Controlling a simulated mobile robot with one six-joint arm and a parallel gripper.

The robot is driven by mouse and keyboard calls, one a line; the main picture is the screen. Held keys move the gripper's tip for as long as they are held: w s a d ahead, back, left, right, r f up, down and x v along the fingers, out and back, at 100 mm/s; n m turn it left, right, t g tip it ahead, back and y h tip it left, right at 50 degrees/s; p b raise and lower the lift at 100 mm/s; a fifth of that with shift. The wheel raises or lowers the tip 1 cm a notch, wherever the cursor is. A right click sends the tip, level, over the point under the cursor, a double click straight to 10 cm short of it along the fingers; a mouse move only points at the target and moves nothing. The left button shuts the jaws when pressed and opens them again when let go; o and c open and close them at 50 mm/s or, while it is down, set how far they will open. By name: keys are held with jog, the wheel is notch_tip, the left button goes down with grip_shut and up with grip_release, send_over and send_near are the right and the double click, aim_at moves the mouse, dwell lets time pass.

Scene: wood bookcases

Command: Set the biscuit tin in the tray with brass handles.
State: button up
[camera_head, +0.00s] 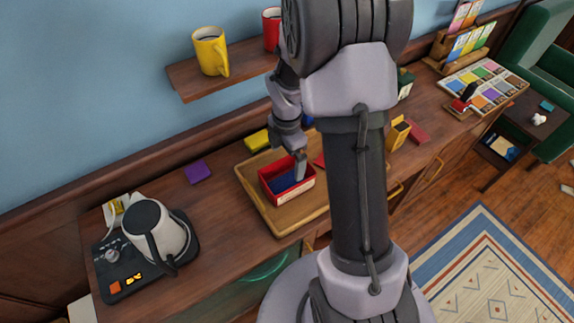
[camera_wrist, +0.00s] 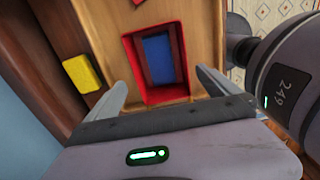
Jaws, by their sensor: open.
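A red open-topped box (camera_head: 268,182), blue inside with a pale label on its front, sits upright in a shallow light-wood tray (camera_head: 280,222). It may be the biscuit tin; I cannot read the label. In the wrist view the red box (camera_wrist: 182,56) lies ahead, between the lines of my two fingers. My gripper (camera_head: 299,168) is over the box in the body view, open and with nothing held. In the wrist view my gripper (camera_wrist: 162,80) shows its fingers spread wide. The tray's handles are not clear, and my arm hides its right part.
A kettle (camera_head: 158,232) stands on a black base at left. A purple block (camera_head: 198,172) and a yellow block (camera_head: 257,140) lie near the tray. A shelf (camera_head: 222,72) with a yellow mug (camera_head: 210,50) and a red mug (camera_head: 271,28) overhangs behind. Bare counter lies between kettle and tray.

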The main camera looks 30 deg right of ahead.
jog(key=s+a+r+m+t, duration=0.1)
jog(key=s+a+r+m, duration=0.1)
jog(key=a+r+m, duration=0.3)
jog(key=s+a+r+m+t, duration=0.1)
jog(key=s+r+m, duration=0.1)
jog(key=r, duration=0.5)
jog(key=s+a+r+m+t, duration=0.1)
jog(key=s+a+r+m, duration=0.1)
jog(key=a+r+m, duration=0.3)
jog(key=s+a+r+m+t+y, duration=0.1)
jog(key=s+a+r+m, duration=0.1)
jog(key=s+m, duration=0.3)
jog(key=s+a+r+m+t+y, duration=0.1)
jog(key=s+a+r+m, duration=0.2)
jog(key=s+r+m, duration=0.2)
jog(key=shift+s+a+m+t, duration=0.15)
jog(key=shift+s+m+t, duration=0.25)
jog(key=shift+s, duration=0.2)
